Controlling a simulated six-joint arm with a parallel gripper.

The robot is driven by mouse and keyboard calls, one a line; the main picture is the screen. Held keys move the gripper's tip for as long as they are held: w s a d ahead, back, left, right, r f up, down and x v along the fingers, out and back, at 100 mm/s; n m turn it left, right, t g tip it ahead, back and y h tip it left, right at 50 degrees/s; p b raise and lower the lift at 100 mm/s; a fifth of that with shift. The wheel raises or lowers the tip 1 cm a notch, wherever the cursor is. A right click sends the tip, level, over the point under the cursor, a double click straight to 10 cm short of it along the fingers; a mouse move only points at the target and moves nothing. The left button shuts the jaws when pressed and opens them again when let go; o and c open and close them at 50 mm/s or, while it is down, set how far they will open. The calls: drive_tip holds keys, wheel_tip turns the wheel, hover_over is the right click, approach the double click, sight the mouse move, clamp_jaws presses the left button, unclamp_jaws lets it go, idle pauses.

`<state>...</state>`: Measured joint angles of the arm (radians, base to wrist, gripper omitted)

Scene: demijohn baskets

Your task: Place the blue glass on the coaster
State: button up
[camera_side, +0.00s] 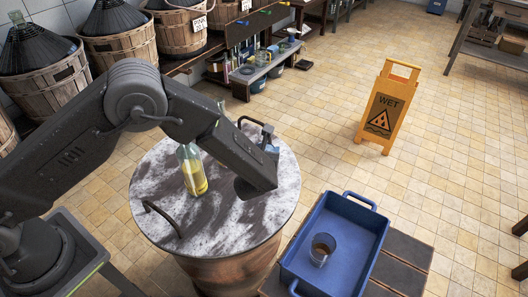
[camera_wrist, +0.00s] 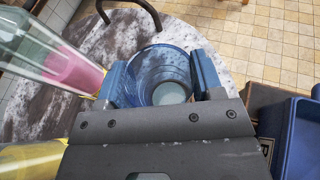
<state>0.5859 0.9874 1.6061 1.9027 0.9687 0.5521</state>
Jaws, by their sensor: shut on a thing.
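My gripper (camera_wrist: 160,76) is shut on the blue glass (camera_wrist: 163,62). In the wrist view one finger lies on each side of the glass, and I look down into its open mouth. A pale disc shows at the bottom of the glass; I cannot tell whether it is the base or something beneath. In the side view my wrist is over the right part of a round marbled top (camera_side: 225,232) and hides most of the glass. I cannot make out a coaster in either view, nor whether the glass touches the top.
A clear bottle with yellow liquid (camera_side: 194,176) stands left of my wrist. Dark curved handles (camera_side: 160,216) rise from the top. A pink-filled clear vessel (camera_wrist: 72,70) is close left in the wrist view. A blue tray (camera_side: 366,225) with a tumbler (camera_side: 321,249) stands right.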

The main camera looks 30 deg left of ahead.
drive_tip(key=shift+f, duration=0.55)
drive_tip(key=o, duration=1.1)
drive_tip(key=v, duration=1.4)
drive_tip(key=shift+w, duration=0.1)
drive_tip(key=s+a+r+n+g+y, duration=0.1)
drive_tip(key=s+a+r+n+g, duration=0.25)
drive_tip(key=a+r+n, duration=0.35)
drive_tip(key=s+a+r+n+g+y, duration=0.1)
drive_tip(key=s+a+r+n+g, duration=0.25)
drive_tip(key=a+r+n, duration=0.4)
drive_tip(key=s+r+n+h, duration=0.2)
drive_tip(key=s+n, duration=0.2)
drive_tip(key=n, duration=0.1)
drive_tip(key=s+a+r+n+h, duration=0.1)
drive_tip(key=s+r+n+h, duration=0.1)
drive_tip(key=n, duration=0.4)
drive_tip(key=s+a+r+n+h, duration=0.1)
drive_tip(key=s+r+n+h, duration=0.2)
drive_tip(key=s+n, duration=0.3)
drive_tip(key=shift+s+r, duration=0.35)
drive_tip(key=shift+r, duration=0.1)
